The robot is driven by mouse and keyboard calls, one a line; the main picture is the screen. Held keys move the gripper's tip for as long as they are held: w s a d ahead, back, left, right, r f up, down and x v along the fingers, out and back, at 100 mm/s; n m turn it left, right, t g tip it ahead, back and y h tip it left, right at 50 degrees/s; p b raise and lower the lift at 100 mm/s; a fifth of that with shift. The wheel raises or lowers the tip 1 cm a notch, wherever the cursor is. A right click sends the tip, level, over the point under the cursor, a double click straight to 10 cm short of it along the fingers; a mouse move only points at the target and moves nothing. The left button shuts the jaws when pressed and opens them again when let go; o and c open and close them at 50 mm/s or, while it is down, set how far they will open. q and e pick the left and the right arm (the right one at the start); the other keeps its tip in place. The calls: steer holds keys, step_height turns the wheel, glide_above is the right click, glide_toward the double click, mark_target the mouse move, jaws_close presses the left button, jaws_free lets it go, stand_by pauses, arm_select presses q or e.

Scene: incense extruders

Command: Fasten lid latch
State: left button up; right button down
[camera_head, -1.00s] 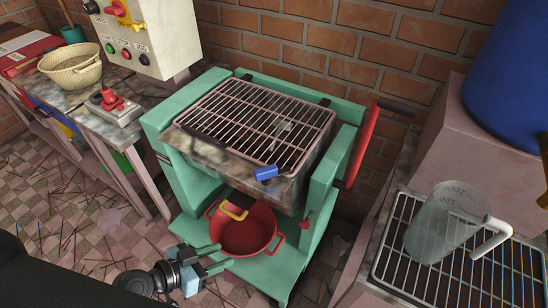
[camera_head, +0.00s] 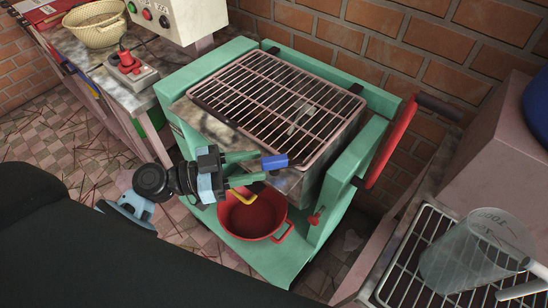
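The machine is a green frame (camera_head: 200,83) holding a metal box covered by a wire-grid lid (camera_head: 285,98). A blue latch tab (camera_head: 275,162) sits at the lid's front edge. A yellow handle-like piece (camera_head: 243,197) shows lower on the box's front, partly hidden behind my gripper. My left gripper (camera_head: 262,167) reaches in from the left, its two green fingers apart. The upper fingertip is close to the blue tab; I cannot tell if they touch. Nothing is seen held. My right gripper is not in view.
A red pot (camera_head: 252,218) stands on the frame's lower shelf. A red lever (camera_head: 392,143) sticks up at the frame's right. A measuring jug (camera_head: 475,250) stands on a rack at right. A control box (camera_head: 180,18) and a basket (camera_head: 96,24) are at back left.

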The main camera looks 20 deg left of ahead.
mark_target(268, 159)
arm_select(q)
steer(key=x, duration=0.2)
steer(key=p+x, duration=0.1)
steer(key=x, duration=0.1)
steer(key=shift+r, duration=0.2)
steer(key=shift+w+d+f, duration=0.2)
steer(key=shift+w+d, duration=0.2)
steer(key=shift+d, duration=0.2)
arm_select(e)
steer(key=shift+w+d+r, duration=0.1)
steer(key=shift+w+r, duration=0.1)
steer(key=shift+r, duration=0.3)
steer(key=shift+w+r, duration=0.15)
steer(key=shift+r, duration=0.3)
arm_select(q)
steer(key=shift+c, duration=0.3)
jaws_close()
